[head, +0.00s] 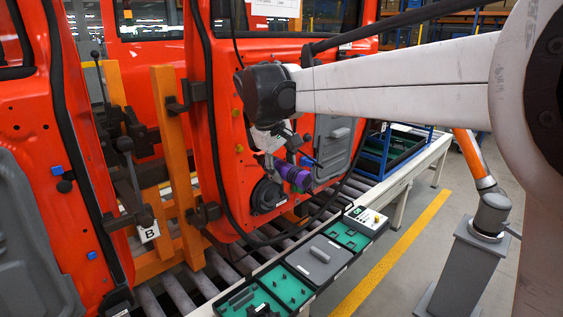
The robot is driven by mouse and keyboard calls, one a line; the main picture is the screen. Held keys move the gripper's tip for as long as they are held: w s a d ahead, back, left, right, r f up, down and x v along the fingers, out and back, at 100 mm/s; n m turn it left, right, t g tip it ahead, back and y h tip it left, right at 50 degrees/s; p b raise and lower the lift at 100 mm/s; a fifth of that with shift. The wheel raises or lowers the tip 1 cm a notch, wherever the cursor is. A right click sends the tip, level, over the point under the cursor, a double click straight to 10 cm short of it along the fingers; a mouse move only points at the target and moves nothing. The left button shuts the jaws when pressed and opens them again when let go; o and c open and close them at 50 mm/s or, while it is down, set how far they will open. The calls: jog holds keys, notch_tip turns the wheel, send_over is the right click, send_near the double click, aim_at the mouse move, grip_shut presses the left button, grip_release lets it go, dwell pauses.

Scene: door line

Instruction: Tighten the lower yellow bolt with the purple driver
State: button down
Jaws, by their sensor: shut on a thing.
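The purple driver (297,178) is in the head view, in front of the orange-red door panel (222,75). My gripper (278,157) is shut on the driver, below the dark wrist of my arm. Two small yellow bolts show on the door's left part: an upper one (236,113) and a lower one (239,148). The driver is to the right of and below the lower bolt in the picture. I cannot tell which way its tip points or how far it is from the door.
A black round speaker (267,195) and a grey panel (338,145) are on the door. An orange rack (172,150) with black clamps stands left. Green-lined trays (287,284) and a button box (365,220) line the roller conveyor (221,264).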

aim_at(264, 157)
jog(key=shift+w+a, duration=1.7)
jog(key=shift+w, duration=0.15)
jog(key=shift+w+a+p, duration=0.35)
jog(key=shift+w+a, duration=0.35)
jog(key=shift+w, duration=0.05)
dwell(1.4)
dwell(0.6)
jog(key=shift+s+d+b, duration=0.35)
jog(key=shift+s+d, duration=2)
jog(key=shift+s, duration=0.25)
